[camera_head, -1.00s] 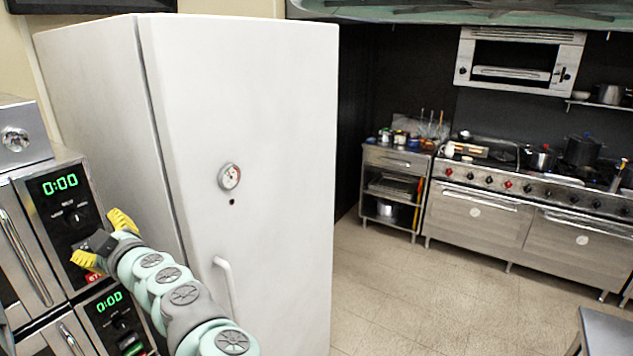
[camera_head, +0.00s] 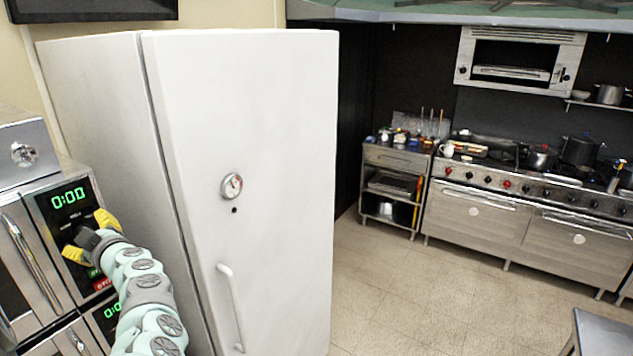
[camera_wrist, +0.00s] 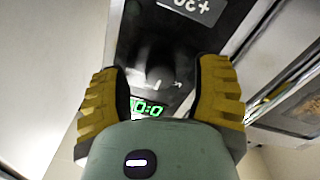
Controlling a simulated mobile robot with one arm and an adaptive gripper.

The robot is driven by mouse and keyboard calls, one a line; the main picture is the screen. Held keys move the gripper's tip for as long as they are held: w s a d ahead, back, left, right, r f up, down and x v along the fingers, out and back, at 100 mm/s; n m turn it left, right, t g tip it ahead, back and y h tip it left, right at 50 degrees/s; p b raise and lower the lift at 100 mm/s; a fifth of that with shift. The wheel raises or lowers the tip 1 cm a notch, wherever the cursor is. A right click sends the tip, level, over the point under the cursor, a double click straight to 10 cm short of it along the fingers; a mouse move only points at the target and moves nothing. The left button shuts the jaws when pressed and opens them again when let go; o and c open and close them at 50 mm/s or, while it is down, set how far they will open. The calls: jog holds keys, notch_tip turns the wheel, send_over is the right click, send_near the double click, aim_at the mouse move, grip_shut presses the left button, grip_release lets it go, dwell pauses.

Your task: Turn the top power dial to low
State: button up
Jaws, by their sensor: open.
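The top oven unit (camera_head: 22,245) stands at the left edge in the head view, with a black control panel and a green 0:00 display (camera_head: 70,198). Its power dial sits below the display and is mostly hidden by my gripper there. My gripper (camera_head: 88,237) is open, with its yellow fingers at the panel around the dial area. In the wrist view, the dark dial (camera_wrist: 160,75) shows between the two spread fingers. The view is dim, so I cannot tell where the dial points or whether the fingers touch it.
A second unit with its own green display (camera_head: 114,310) sits directly below. A red button (camera_head: 103,284) lies just under my gripper. A tall white fridge (camera_head: 270,130) stands close to the right of the arm. The floor (camera_head: 400,290) beyond is open, up to the stove (camera_head: 475,215).

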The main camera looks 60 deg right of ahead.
jog(key=shift+w, duration=0.3)
grip_shut()
dwell(0.6)
